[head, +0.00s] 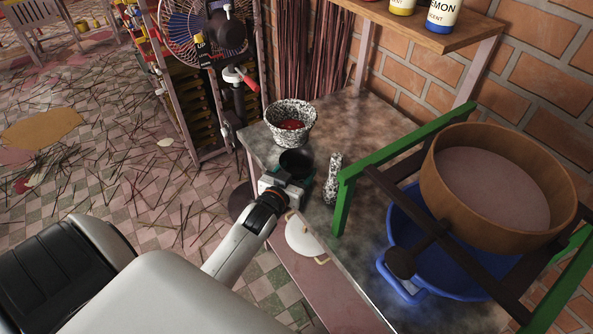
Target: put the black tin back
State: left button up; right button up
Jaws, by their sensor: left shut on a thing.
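The black tin (296,161) is a small dark round cup with an open top, near the left edge of the stone counter (355,112). My left gripper (294,176) is shut on it; the gripper body hides the tin's lower part. I cannot tell whether the tin touches the counter. My right gripper is out of view.
A speckled bowl (291,113) with something red inside stands just behind the tin. A speckled pestle-like piece (333,178) is close on the right. A green frame (342,205) holds a round wooden sieve (440,192) over a blue basin (403,285). A white lidded pot (302,238) sits below the counter edge.

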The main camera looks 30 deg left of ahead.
pick_arm(q)
jog(key=o, duration=1.1)
jog(key=shift+f, duration=0.1)
jog(key=shift+s, duration=0.2)
jog(key=v, duration=1.1)
jog(key=shift+s, duration=0.3)
